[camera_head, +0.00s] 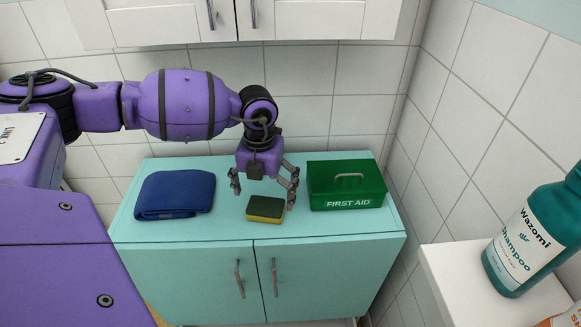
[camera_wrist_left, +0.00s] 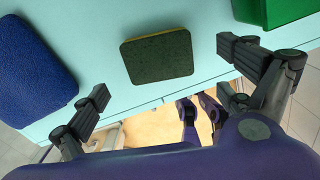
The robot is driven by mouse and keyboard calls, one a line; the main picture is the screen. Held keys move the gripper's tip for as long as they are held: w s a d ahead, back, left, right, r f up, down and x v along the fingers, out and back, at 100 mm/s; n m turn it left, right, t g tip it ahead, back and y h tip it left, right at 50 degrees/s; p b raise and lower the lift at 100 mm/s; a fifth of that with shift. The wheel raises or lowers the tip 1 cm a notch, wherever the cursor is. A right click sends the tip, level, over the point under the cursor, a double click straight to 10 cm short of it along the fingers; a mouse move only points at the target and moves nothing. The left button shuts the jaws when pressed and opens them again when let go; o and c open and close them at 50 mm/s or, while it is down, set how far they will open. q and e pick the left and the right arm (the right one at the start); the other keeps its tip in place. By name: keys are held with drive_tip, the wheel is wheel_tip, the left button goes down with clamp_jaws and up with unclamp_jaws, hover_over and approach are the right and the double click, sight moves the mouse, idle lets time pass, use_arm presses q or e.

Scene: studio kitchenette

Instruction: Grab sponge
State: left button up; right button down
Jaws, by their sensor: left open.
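The sponge (camera_head: 265,209), yellow with a dark green top, lies flat on the turquoise cabinet top (camera_head: 232,226). It also shows in the left wrist view (camera_wrist_left: 158,58), dark green face up. My left gripper (camera_head: 264,190) is open, fingers pointing down, above the sponge and apart from it. My right gripper is not clearly identifiable in either view.
A folded blue towel (camera_head: 175,194) lies left of the sponge. A green first aid box (camera_head: 345,186) stands to its right. White cabinets (camera_head: 180,20) hang above. A shampoo bottle (camera_head: 530,240) stands on a white ledge (camera_head: 470,285) at right.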

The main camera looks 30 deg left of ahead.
sight(265, 206)
use_arm(q)
drive_tip(key=f, duration=0.4)
drive_tip(key=shift+w+a+f, duration=0.2)
drive_tip(key=shift+f, duration=0.35)
use_arm(e)
drive_tip(key=shift+w+r, duration=0.4)
drive_tip(key=shift+w, duration=0.45)
use_arm(q)
drive_tip(key=c, duration=0.8)
use_arm(e)
drive_tip(key=shift+s, duration=0.15)
